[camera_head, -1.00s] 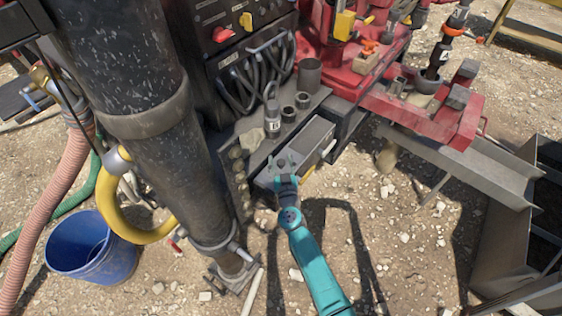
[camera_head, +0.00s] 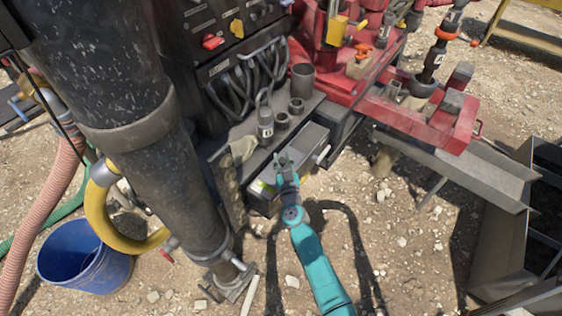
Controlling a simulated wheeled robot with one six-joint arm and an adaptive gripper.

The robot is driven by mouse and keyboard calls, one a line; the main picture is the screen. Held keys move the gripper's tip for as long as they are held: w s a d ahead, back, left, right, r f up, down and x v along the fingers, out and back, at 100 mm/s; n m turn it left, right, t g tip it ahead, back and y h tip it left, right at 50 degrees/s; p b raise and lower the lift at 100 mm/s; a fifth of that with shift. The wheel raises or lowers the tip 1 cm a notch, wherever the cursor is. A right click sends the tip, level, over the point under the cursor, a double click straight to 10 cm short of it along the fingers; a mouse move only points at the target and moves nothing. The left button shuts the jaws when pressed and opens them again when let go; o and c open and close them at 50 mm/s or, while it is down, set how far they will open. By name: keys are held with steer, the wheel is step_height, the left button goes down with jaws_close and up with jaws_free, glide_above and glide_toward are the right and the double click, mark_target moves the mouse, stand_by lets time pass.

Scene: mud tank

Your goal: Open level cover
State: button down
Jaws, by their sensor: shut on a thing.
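A grey metal box-like cover (camera_head: 307,146) sits at the edge of the machine's shelf, below the small cylinders. I take it to be the level cover. A small yellow-green patch (camera_head: 262,187) shows at its lower left end, and a pale bar (camera_head: 323,154) at its right side. My gripper (camera_head: 283,162), on the teal arm, is at the front of the cover and looks shut on it. The fingers are small in view, and the exact contact is hidden.
A black bottle (camera_head: 265,122) and open grey cylinders (camera_head: 302,80) stand on the shelf behind the cover. A thick black column (camera_head: 150,130) and a blue bucket (camera_head: 84,252) are at left. Red machinery (camera_head: 425,130) is at right. Gravel ground lies in front.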

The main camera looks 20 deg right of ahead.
steer(key=c, duration=0.8)
jaws_free()
steer(key=s+a, duration=0.2)
steer(key=s, duration=1)
steer(key=shift+w, duration=0.1)
